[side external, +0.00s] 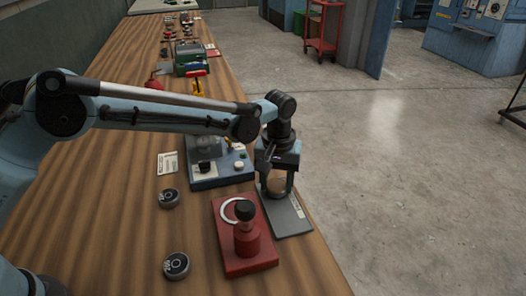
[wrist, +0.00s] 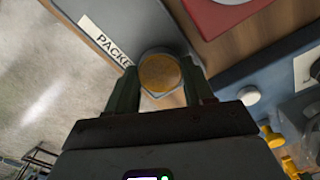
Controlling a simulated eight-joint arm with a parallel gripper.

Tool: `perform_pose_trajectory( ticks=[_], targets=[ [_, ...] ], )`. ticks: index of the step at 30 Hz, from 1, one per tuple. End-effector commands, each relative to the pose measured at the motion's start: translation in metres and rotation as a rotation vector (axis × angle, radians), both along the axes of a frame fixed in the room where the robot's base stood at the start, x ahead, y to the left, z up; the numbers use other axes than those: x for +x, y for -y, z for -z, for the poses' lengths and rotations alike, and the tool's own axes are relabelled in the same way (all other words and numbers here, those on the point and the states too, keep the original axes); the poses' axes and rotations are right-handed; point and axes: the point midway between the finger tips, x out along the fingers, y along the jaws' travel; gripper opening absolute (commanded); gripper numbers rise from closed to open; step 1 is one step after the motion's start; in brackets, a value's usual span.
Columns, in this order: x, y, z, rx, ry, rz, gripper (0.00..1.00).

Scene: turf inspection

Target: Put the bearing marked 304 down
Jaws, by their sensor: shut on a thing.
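My gripper (side external: 277,185) is shut on a round bearing with a brownish-gold face (wrist: 160,73). The bearing sits between the two fingers in the wrist view, and its marking cannot be read. In the side view the held bearing (side external: 277,188) is low over the far end of a grey plate (side external: 290,218). I cannot tell whether it touches the plate. The plate carries a white label, partly readable as "PACKE" in the wrist view. Two other dark round bearings, one farther back (side external: 169,198) and one nearer (side external: 176,265), lie on the bench with marks on their tops.
A red fixture (side external: 262,262) with a dark-topped post and white ring stands left of the plate. A blue device (side external: 207,181) with knobs is behind it. A white card (side external: 168,163) lies on the wooden bench (side external: 125,225). The bench edge is close on the right.

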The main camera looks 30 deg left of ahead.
Motion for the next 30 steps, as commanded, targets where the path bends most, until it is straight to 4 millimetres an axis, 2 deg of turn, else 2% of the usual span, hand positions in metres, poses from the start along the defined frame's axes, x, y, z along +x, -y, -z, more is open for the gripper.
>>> perform_pose_trajectory(
  ticks=[4,5,9,20,26,30],
  targets=[
    [0.0,0.0,0.003,0.0,0.0,0.0,0.09],
    [0.0,0.0,0.003,0.0,0.0,0.0,0.55],
    [0.0,0.0,0.002,0.0,0.0,0.0,0.76],
    [0.0,0.0,-0.001,0.0,0.0,0.0,0.77],
    [0.0,0.0,-0.029,0.0,0.0,0.0,0.77],
    [0.0,0.0,-0.059,0.0,0.0,0.0,0.77]
  ],
)
